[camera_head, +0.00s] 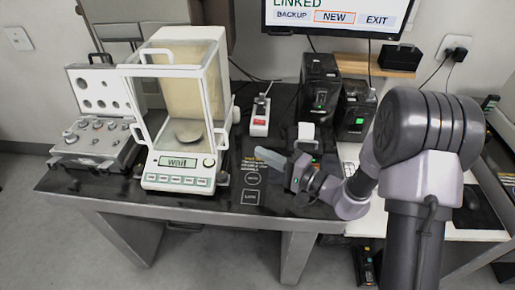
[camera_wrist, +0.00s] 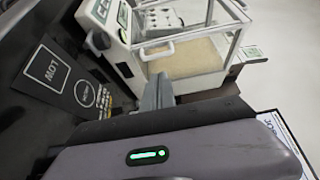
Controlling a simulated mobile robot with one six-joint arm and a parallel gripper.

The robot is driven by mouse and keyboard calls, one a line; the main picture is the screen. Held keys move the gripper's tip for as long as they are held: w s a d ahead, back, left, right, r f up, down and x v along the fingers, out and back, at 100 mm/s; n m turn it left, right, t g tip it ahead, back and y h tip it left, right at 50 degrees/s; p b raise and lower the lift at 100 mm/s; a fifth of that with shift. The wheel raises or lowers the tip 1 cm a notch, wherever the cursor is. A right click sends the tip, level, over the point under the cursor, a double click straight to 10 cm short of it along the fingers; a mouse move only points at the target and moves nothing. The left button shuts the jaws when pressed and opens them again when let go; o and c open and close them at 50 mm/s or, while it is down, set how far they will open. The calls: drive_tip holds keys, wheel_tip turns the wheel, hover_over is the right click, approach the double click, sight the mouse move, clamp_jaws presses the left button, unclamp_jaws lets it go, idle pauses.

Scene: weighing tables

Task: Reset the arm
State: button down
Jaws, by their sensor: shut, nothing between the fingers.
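My arm reaches in from the right in the head view. My gripper (camera_head: 268,157) points left above the black table (camera_head: 232,193), to the right of the balance (camera_head: 178,181). Its fingers are together and hold nothing. In the wrist view the shut fingers (camera_wrist: 157,91) stick up past the dark gripper body, with the balance behind them. The balance is a glass-walled box whose display reads "wait". A round metal pan (camera_head: 187,133) sits inside it.
An open weight case (camera_head: 108,145) with several metal weights stands left of the balance. A small white-and-red device (camera_head: 260,117) and black boxes (camera_head: 319,92) stand at the back. A monitor (camera_head: 335,17) shows "LINKED". Printed markings (camera_head: 252,179) lie on the front tabletop.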

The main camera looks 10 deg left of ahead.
drive_tip(key=s+r+n+g+h, duration=0.2)
drive_tip(key=s+r+g, duration=0.25)
drive_tip(key=s, duration=0.35)
drive_tip(key=s+r+n+g+h, duration=0.1)
drive_tip(key=s+r+n+g, duration=0.1)
drive_tip(key=s+r+g, duration=0.45)
drive_tip(key=s+d+m+t+h, duration=0.1)
drive_tip(key=s+d+t+h, duration=0.3)
drive_tip(key=d, duration=0.4)
drive_tip(key=s+d+m+t+h, duration=0.2)
drive_tip(key=s+d+t+h, duration=0.2)
drive_tip(key=s+d+h, duration=0.2)
drive_tip(key=d+h, duration=0.1)
drive_tip(key=d, duration=0.1)
drive_tip(key=shift+d+t, duration=0.3)
drive_tip(key=shift+d, duration=0.1)
drive_tip(key=shift+s+a+r, duration=0.1)
drive_tip(key=shift+s+a, duration=0.05)
